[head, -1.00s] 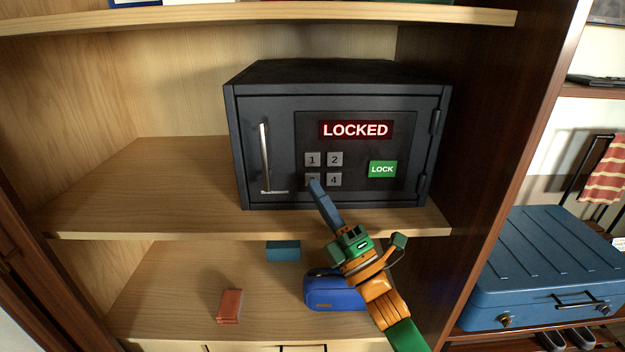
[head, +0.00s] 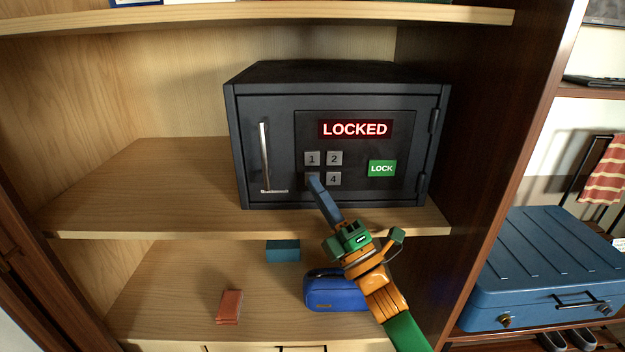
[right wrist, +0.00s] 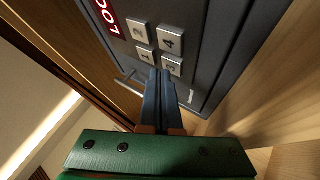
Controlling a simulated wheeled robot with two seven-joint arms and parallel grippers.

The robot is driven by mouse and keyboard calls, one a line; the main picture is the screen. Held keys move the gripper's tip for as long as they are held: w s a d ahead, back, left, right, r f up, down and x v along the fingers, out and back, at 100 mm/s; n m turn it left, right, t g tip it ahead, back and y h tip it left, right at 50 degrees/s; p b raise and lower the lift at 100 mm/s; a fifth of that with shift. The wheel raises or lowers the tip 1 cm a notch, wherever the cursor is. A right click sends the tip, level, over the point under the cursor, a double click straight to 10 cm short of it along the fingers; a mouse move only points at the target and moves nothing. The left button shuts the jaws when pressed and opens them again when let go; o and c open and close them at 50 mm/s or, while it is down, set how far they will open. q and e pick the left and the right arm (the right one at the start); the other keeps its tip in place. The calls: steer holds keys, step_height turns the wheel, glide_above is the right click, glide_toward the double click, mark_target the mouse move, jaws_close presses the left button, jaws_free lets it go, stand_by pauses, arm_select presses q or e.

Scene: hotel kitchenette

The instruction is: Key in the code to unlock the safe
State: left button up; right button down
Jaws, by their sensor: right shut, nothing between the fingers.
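The dark grey safe (head: 270,110) stands on the middle shelf with its door closed. Its red display (head: 355,129) reads LOCKED. The keypad has grey keys 1 (head: 312,158), 2 (head: 335,158) and 4 (head: 334,179); a green LOCK button (head: 382,168) is to their right. My right gripper (head: 314,180) is shut and empty, its tips in front of key 3 and hiding most of it in the head view. In the right wrist view key 3 (right wrist: 172,66) shows beside the fingertips (right wrist: 159,74); I cannot tell whether they touch it. My left gripper is not in view.
A silver handle (head: 265,155) is left of the keypad. Below, the lower shelf holds a blue pouch (head: 325,293), a teal box (head: 283,250) and a reddish-brown item (head: 229,306). A blue metal case (head: 545,260) is at right. The shelf left of the safe is clear.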

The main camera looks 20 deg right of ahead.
steer(key=shift+d+r, duration=0.1)
steer(key=shift+r, duration=0.4)
stand_by(0.5)
steer(key=shift+f, duration=0.7)
steer(key=shift+s+a, duration=0.25)
steer(key=shift+s, duration=0.3)
steer(key=s, duration=0.1)
steer(key=s+a+p, duration=0.1)
steer(key=s, duration=0.1)
steer(key=shift+s+f, duration=0.1)
steer(key=shift+s, duration=0.2)
